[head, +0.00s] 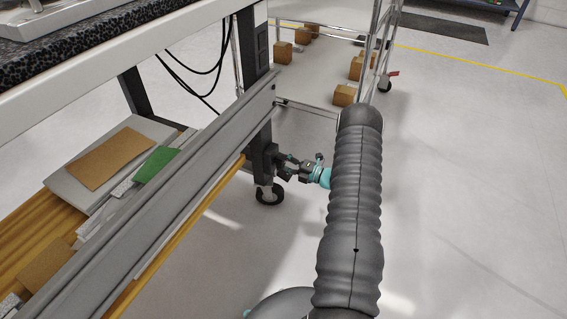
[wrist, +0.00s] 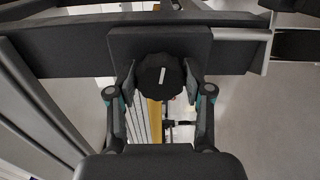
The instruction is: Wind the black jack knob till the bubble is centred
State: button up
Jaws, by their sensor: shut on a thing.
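The black jack knob (wrist: 159,77) is round with a white index line on its face, tilted slightly right of upright in the wrist view. It sits in front of a dark plate (wrist: 190,46) on the table leg. My gripper (wrist: 160,88) has a finger on each side of the knob and is shut on it. In the head view my gripper (head: 284,166) reaches the table leg (head: 257,130) low down, and the knob cannot be made out there. No bubble or level shows in either view.
A bench with a speckled dark top (head: 60,50) stands at the left. Its lower shelf (head: 30,235) holds boards and a green sheet (head: 157,164). A caster (head: 270,196) is below my gripper. The floor at right is clear.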

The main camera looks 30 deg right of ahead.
jog(key=shift+w+d, duration=0.1)
jog(key=shift+d, duration=0.05)
jog(key=o, duration=1.2)
jog(key=shift+c, duration=0.2)
jog(key=v, duration=1.2)
